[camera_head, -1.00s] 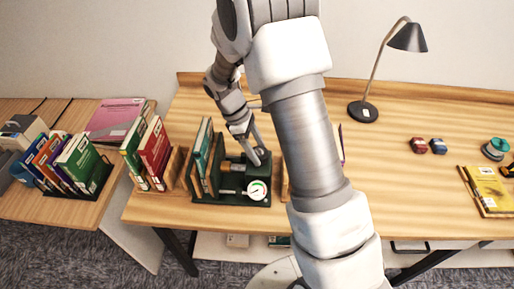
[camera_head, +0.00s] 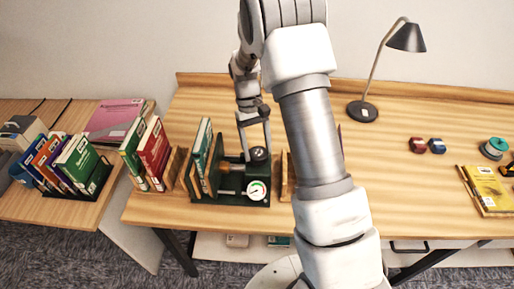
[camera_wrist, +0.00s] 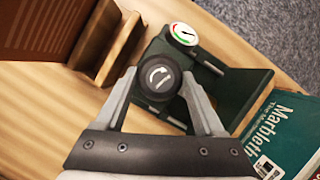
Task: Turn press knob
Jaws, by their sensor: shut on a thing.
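The press knob (camera_wrist: 158,78) is a round black knob with a white curved arrow on its face. In the head view the knob (camera_head: 259,154) sits on top of the dark green press (camera_head: 228,198), beside the dial gauge (camera_head: 257,190). My gripper (camera_wrist: 157,88) has one finger on either side of the knob and is shut on it. In the head view my gripper (camera_head: 255,143) comes down on the knob from above. The gauge (camera_wrist: 183,34) also shows in the wrist view, just beyond the knob. Green books (camera_head: 202,148) stand at the press's left side.
A wooden bookend (camera_head: 286,177) stands close to the press's right. Red and green books (camera_head: 154,155) stand to the left. A black desk lamp (camera_head: 363,111) stands at the back.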

